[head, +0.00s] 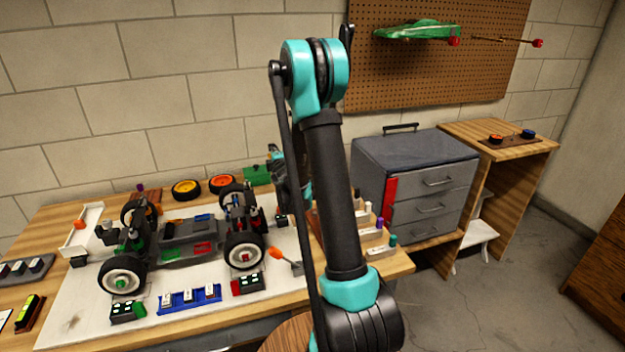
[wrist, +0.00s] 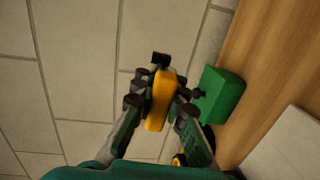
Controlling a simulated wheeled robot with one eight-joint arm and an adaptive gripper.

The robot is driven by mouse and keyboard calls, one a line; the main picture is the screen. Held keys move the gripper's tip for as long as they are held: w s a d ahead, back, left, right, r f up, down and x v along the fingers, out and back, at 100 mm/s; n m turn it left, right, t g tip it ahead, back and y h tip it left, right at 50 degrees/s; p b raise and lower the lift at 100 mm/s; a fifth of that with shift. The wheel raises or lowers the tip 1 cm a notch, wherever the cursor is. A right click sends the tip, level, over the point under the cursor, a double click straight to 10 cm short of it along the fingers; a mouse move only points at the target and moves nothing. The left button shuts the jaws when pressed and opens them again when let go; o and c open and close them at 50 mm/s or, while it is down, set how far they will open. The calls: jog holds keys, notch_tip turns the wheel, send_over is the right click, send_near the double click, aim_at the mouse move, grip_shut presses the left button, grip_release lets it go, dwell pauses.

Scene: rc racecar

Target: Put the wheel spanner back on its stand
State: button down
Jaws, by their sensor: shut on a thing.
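My gripper (wrist: 159,104) is shut on a yellow-orange handled tool with a dark end, which looks like the wheel spanner (wrist: 161,92). The tool is held up in front of the block wall, at the back of the workbench. In the head view my gripper (head: 279,172) is mostly behind my own arm, and the tool cannot be made out there. A green block (wrist: 221,96) is on the wood surface to the right of my gripper in the wrist view; it also shows in the head view (head: 256,176). I cannot tell whether this block is the stand.
An RC car chassis (head: 185,242) stands on the workbench's white mat (head: 75,312). Two spare wheels (head: 186,190) lie behind it. A grey drawer cabinet (head: 415,160) stands right of my arm. A pegboard (head: 440,75) hangs on the wall. An orange-handled tool (head: 276,253) is by the chassis.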

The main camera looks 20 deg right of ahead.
jog(key=s+d+f+m+g+h, duration=0.2)
jog(key=d+f+m+g+h, duration=0.5)
jog(key=m+g, duration=0.45)
jog(key=s+d+r+m+g+y, duration=0.1)
jog(key=s+m+y, duration=0.3)
jog(key=s+m, duration=0.5)
jog(key=s+d+r+m+g+y, duration=0.1)
jog(key=s+r+m+g+y, duration=0.2)
jog(key=s+m, duration=0.6)
jog(key=shift+s+r+m+g+y, duration=0.2)
jog(key=shift+r+m+g+y, duration=0.35)
jog(key=shift+m, duration=2.3)
jog(key=shift+f, duration=0.3)
jog(key=shift+f, duration=2.45)
jog(key=shift+f, duration=1)
